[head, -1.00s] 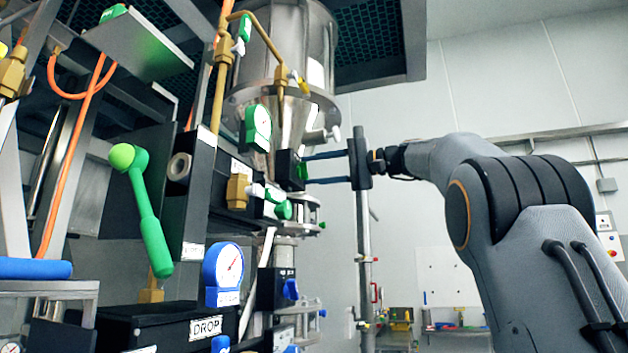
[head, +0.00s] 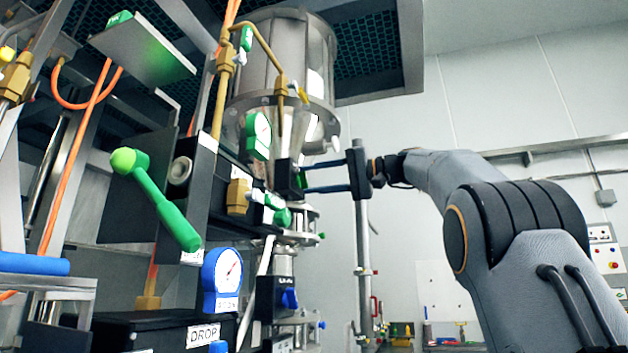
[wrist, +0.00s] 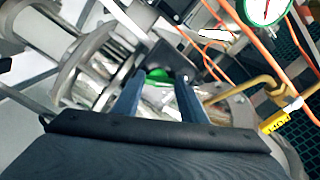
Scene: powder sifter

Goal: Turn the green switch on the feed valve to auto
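The green switch (head: 303,177) shows as a small green patch on the right face of a small black box (head: 286,179), below the steel hopper. I cannot read a label there, nor which position the switch is in. My gripper (head: 308,177) reaches in from the right, its two blue fingers one above the other at the box's right face. In the wrist view, the green switch (wrist: 158,75) shows just beyond and between the fingertips (wrist: 159,86). The fingers are spread, with a gap around the green part; contact is not clear.
A round green gauge (head: 258,135) and brass pipes are left of the box. A green lever (head: 165,205), a blue gauge (head: 222,278) and a black block marked DROP (head: 140,325) are further left. Below the box is a blue knob (head: 289,299). A grey post (head: 363,260) stands beneath my gripper.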

